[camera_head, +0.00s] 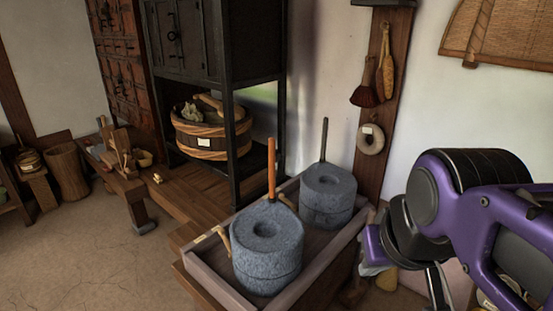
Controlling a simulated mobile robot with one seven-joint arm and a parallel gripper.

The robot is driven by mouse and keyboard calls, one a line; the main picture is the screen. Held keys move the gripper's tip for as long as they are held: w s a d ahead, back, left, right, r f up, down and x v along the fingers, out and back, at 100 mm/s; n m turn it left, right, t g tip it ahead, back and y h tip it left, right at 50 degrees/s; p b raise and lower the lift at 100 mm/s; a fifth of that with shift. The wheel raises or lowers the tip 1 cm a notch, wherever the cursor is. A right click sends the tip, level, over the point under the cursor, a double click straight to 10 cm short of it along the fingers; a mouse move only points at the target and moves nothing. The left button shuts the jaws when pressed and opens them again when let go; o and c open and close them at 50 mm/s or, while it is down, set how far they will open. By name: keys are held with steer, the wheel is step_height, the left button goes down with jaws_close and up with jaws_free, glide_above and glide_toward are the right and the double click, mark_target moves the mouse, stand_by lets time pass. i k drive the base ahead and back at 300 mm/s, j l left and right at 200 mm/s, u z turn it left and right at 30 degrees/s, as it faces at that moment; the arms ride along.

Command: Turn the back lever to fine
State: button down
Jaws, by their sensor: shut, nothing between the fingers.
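Two grey stone querns stand in a wooden tray (211,267). The front quern (267,262) has an upright orange-brown stick at its far side. The back quern (327,203) has a dark upright stick (324,140). A small tan lever (222,238) shows at the front quern's left, and another tan piece (287,201), which looks like the back lever, shows left of the back quern. Its setting is too small to read. My gripper (372,268) is shut and empty, right of the tray, apart from both levers and partly hidden by my arm.
A dark cabinet frame with a banded wooden tub (207,139) stands behind the tray to the left. A low bench (125,184) with small items is further left. A wall post with a brush (365,94) and stone ring (371,140) rises behind the back quern. Floor at left front is clear.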

mark_target(295, 207)
steer(key=i+l+u, duration=0.1)
steer(key=i+l, duration=0.15)
steer(key=i+l+u, duration=0.1)
steer(key=i+l, duration=0.15)
steer(key=l, duration=0.2)
steer(key=i+l+u, duration=0.1)
steer(key=l, duration=0.3)
steer(key=i+l+u, duration=0.1)
steer(key=i+l, duration=0.25)
